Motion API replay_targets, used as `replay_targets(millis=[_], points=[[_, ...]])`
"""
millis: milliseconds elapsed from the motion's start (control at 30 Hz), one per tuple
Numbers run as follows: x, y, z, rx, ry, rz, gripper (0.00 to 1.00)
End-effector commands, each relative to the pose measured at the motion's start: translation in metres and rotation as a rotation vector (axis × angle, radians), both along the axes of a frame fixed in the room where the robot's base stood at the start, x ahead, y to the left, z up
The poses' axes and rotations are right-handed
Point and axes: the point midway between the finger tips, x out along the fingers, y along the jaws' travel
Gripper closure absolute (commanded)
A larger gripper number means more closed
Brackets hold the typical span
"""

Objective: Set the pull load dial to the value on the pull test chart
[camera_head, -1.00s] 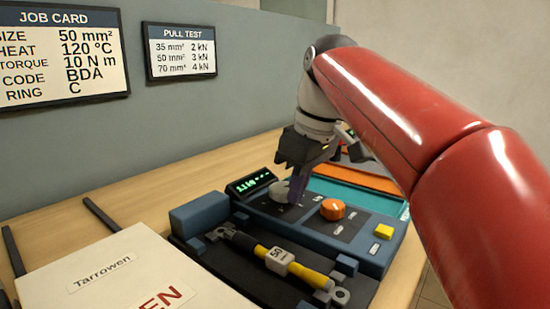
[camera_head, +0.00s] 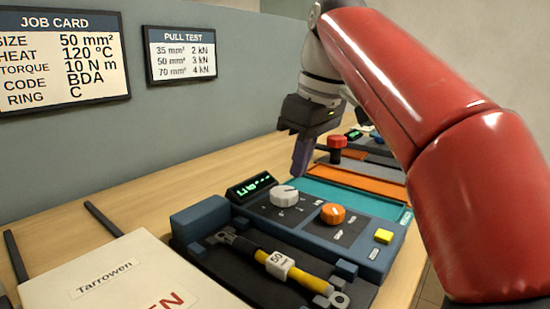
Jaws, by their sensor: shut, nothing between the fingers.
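The pull tester (camera_head: 300,233) is a dark blue console on the bench. Its grey-white dial (camera_head: 285,195) carries a pointer mark; the scale figures are too small to read. An orange knob (camera_head: 333,213) and a yellow button (camera_head: 383,236) sit to its right. A small green display (camera_head: 252,187) behind the dial is lit but not clearly legible. The pull test chart (camera_head: 181,54) on the wall reads 35 mm² 2 kN, 50 mm² 3 kN, 70 mm² 4 kN. My gripper (camera_head: 300,172) is shut and empty, above and behind the dial, apart from it.
The job card (camera_head: 62,60) gives size 50 mm². A white Tarrowen box (camera_head: 110,270) stands at left. Teal (camera_head: 345,195) and orange trays and a red knob (camera_head: 337,142) lie behind.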

Motion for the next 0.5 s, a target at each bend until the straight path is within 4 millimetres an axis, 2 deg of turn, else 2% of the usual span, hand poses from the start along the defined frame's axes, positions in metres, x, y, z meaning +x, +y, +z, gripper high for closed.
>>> replay_targets(millis=[167, 267, 500], points=[[-0.0002, 0.0006, 0.0001, -0.001, 0.002, -0.019, 1.00], [-0.0003, 0.0020, 0.0003, -0.008, 0.011, -0.094, 1.00], [-0.0014, 0.0085, 0.0030, -0.027, 0.031, -0.493, 1.00]])
